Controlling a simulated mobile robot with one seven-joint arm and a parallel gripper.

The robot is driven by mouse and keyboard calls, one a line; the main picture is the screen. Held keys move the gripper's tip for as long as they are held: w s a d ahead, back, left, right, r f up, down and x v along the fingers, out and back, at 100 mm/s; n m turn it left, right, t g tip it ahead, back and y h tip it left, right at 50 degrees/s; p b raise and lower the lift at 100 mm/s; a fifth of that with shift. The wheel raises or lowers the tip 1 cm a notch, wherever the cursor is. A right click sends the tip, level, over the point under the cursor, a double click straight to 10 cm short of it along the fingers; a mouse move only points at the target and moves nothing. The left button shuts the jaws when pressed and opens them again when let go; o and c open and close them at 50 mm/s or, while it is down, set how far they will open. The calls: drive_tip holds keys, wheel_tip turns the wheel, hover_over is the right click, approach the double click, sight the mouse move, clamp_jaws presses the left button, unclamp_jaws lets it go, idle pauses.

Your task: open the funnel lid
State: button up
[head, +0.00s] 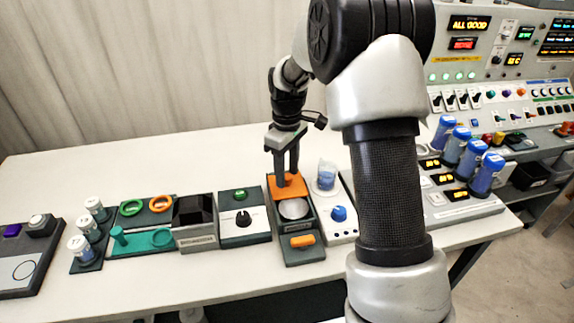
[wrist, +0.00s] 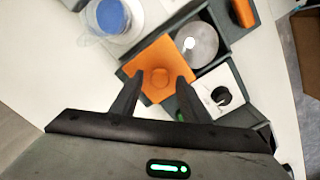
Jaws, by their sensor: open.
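The orange square lid with a round knob, which looks like the funnel lid (head: 289,191), lies at the far end of a dark tray-like unit (head: 305,255). In the wrist view the lid (wrist: 166,56) is seen from above, with its knob in the middle. My gripper (head: 287,176) points down over the lid. It also shows in the wrist view (wrist: 157,80), open, with one finger on each side of the knob and a gap between. I cannot tell whether the fingers touch the lid.
A round grey disc (head: 293,208) and an orange handle (head: 302,240) are on the same unit, nearer the front edge. A beaker with blue contents (head: 326,177) stands close on the right. A box with a black knob (head: 243,220) is close on the left.

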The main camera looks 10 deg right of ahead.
sight(287, 176)
wheel_tip(287, 176, up, 18)
drive_tip(key=p, duration=0.1)
drive_tip(key=shift+f+p, duration=0.25)
drive_tip(key=shift+p, duration=0.1)
drive_tip(key=s+r+m+t+p, duration=0.35)
drive_tip(key=s+r, duration=0.75)
drive_tip(key=s, duration=0.4)
drive_tip(key=s+m+t+p, duration=0.2)
drive_tip(key=s+m, duration=0.3)
drive_tip(key=s, duration=0.8)
drive_tip(key=shift+f+p, duration=0.45)
drive_tip(key=shift+p, duration=0.2)
